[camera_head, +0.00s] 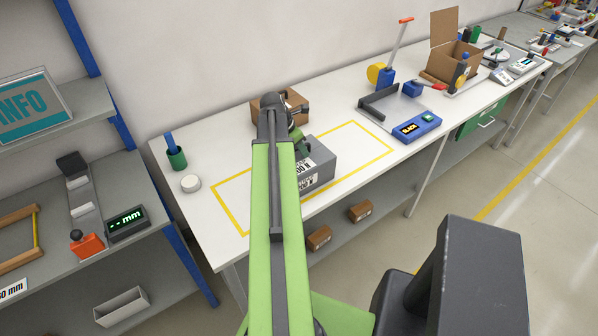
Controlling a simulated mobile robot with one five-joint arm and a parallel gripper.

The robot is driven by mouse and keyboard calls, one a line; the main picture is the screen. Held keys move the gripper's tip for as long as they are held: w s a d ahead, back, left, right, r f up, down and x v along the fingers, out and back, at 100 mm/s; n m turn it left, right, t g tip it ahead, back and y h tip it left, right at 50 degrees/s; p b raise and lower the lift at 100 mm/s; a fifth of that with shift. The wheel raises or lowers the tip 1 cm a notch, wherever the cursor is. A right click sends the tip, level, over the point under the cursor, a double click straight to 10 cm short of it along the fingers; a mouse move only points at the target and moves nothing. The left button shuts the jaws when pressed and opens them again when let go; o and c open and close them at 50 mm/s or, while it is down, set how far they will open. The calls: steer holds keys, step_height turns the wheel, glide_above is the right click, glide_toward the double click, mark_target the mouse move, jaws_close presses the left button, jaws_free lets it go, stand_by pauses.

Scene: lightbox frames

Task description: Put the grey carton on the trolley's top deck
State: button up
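The grey carton (322,168) sits on the white workbench, inside a yellow taped outline, with a white label with black print on its near side. My green arm reaches over the bench and hides the carton's left part. My gripper (301,143) is at the carton's upper left edge, pointing down, partly hidden by my arm. I cannot tell whether it touches the carton or whether its fingers are open or shut. I see no trolley or trolley deck in this view.
An open brown box (293,102) stands just behind my gripper. A blue scale (416,127) is right of the yellow outline (375,142). A green cup (177,158) and white roll (191,183) stand at the left. Small brown boxes (360,211) lie on the lower shelf.

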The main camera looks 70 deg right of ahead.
jaws_close()
stand_by(1.3)
